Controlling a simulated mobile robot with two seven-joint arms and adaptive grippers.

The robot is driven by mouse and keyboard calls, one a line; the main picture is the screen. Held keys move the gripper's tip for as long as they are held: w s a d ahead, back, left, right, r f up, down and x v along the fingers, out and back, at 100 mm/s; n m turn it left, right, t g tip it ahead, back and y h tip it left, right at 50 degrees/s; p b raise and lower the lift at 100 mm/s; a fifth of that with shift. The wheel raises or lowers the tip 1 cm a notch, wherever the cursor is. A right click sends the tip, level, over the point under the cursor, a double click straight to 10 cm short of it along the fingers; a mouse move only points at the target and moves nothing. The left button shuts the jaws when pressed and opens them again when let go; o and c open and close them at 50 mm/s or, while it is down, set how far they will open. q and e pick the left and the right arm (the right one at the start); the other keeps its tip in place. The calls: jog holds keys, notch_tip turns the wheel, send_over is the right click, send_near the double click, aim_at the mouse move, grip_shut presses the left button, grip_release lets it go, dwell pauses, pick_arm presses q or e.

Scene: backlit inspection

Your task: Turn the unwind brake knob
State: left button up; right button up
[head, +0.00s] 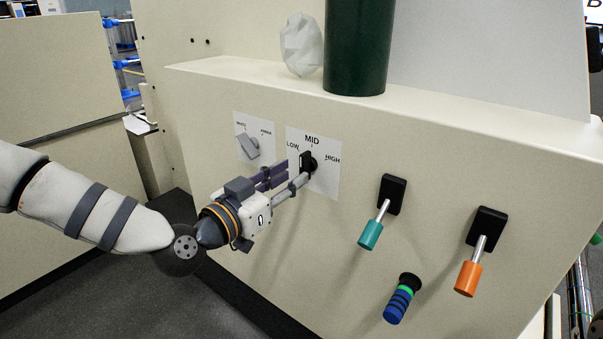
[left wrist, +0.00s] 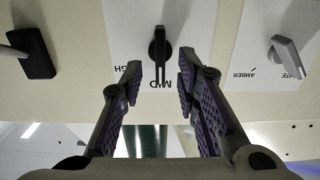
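The black knob (head: 308,163) sits on a white label marked LOW, MID and HIGH on the cream panel front. The knob also shows in the left wrist view (left wrist: 160,48), its pointer lined up with the MID mark. My left gripper (head: 296,172) reaches the knob from the left in the head view. In the left wrist view its two fingers (left wrist: 160,76) are apart, one on each side of the pointer, with gaps visible. In the head view the fingers partly hide the knob. My right gripper is in neither view.
A grey knob (head: 249,146) on its own label is left of the black knob. To the right are a teal-handled lever (head: 371,234), an orange-handled lever (head: 469,277) and a blue-green ringed knob (head: 398,304). A dark green cylinder (head: 357,45) and crumpled white object (head: 301,45) stand on the ledge.

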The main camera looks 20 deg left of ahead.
aim_at(300, 170)
pick_arm(q)
jog(key=x, duration=0.4)
grip_shut()
jog(key=n, duration=0.5)
jog(key=shift+n, duration=0.4)
jog(key=n+b, duration=0.1)
jog(key=n, duration=0.4)
jog(key=shift+a+f+n, duration=0.1)
jog(key=shift+f+n, duration=0.05)
jog(key=shift+n, duration=0.55)
grip_release()
